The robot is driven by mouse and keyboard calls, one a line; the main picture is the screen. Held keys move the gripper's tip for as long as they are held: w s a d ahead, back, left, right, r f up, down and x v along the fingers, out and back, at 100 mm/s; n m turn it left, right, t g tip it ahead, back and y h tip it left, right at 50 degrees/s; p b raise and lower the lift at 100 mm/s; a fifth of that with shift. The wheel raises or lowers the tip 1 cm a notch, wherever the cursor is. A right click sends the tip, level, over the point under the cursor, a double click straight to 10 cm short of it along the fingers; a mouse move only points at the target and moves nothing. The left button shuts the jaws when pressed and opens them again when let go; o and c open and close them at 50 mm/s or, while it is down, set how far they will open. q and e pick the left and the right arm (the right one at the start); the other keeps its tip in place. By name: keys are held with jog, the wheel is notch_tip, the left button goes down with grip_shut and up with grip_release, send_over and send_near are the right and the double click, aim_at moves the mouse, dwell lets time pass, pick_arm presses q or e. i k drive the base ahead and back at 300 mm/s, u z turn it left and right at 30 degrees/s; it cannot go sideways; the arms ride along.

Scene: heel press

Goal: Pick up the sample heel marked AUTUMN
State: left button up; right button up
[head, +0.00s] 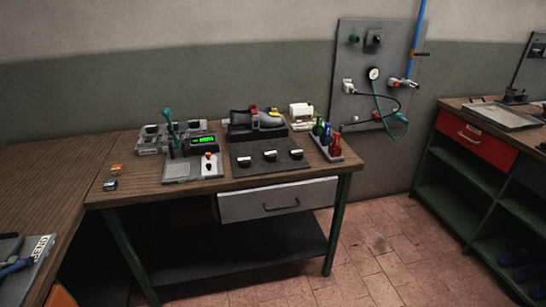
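Three small dark heels with white labels stand in a row on a dark mat (243,169) on the middle wooden bench. They are the left heel (244,161), the middle heel (270,156) and the right heel (296,154). The labels are too small to read, so I cannot tell which one is marked AUTUMN. Neither of my grippers shows in the head view.
Behind the mat is a grey shoe (240,118) in a holder. Left of it stands a device with a green display (204,140) and a green lever (169,125). Coloured bottles (327,135) stand right. A drawer (280,200) sits below. Floor (385,250) in front is clear.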

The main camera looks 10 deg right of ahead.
aim_at(244, 162)
jog(key=u, duration=0.85)
jog(key=k, duration=0.15)
jog(key=z, duration=1.9)
jog(key=i, duration=0.85)
jog(key=u, duration=0.4)
jog(key=i, duration=0.75)
jog(key=u, duration=0.65)
